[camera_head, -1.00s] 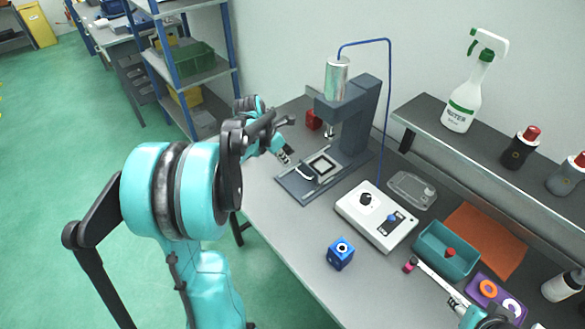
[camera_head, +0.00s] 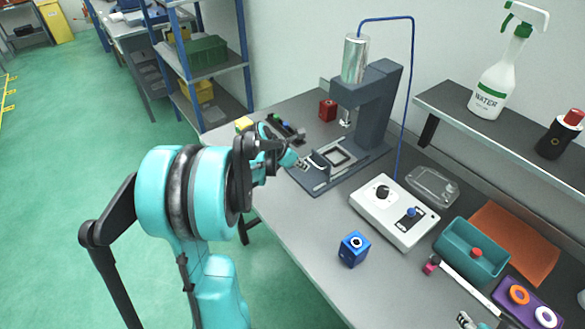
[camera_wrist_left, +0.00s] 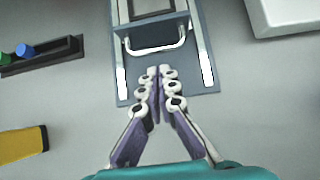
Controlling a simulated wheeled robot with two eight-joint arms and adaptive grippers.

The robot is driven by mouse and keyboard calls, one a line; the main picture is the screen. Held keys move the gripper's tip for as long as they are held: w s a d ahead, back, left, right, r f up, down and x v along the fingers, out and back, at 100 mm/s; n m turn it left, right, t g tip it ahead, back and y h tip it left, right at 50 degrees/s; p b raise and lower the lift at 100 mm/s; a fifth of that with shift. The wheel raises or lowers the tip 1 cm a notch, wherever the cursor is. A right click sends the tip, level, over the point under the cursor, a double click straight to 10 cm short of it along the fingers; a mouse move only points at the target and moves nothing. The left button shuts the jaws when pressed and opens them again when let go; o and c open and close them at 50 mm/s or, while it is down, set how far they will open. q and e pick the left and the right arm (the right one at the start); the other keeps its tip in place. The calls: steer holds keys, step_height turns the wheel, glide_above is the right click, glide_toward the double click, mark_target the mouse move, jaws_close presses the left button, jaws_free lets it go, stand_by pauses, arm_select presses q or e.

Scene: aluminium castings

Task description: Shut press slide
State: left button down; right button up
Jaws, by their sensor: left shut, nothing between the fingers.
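The press (camera_head: 385,97) is a dark grey frame with a silver cylinder on top, at the back of the bench. Its slide (camera_head: 341,155) has a square pale-edged nest and a white bar handle (camera_head: 318,161) at the front. The slide sits out in front of the ram on the base plate. In the left wrist view the handle (camera_wrist_left: 155,50) lies just ahead of my fingertips. My left gripper (camera_head: 303,165) is shut and empty, close by the handle; I cannot tell if they touch. My right gripper (camera_head: 467,321) only partly shows at the bottom edge, its jaws unclear.
A white control box (camera_head: 394,213) with knobs, a blue cube (camera_head: 354,249) and a teal bin (camera_head: 470,251) stand right of the press. A red block (camera_head: 327,110) and a dark rack (camera_wrist_left: 40,55) stand left of it. A shelf (camera_head: 480,125) overhangs the right side.

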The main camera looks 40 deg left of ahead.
mark_target(320, 163)
arm_select(q)
steer(key=shift+w+d+f, duration=0.1)
steer(key=shift+w+d, duration=0.05)
steer(key=shift+w, duration=0.3)
steer(key=shift+w+d+f, duration=0.1)
steer(key=shift+w+d, duration=0.05)
steer(key=shift+w, duration=0.3)
steer(key=shift+w+d, duration=0.25)
steer(key=shift+w, duration=0.5)
steer(key=shift+w+d, duration=0.2)
steer(key=shift+w, duration=0.55)
steer(key=shift+s+a+r, duration=0.1)
steer(key=shift+s, duration=0.05)
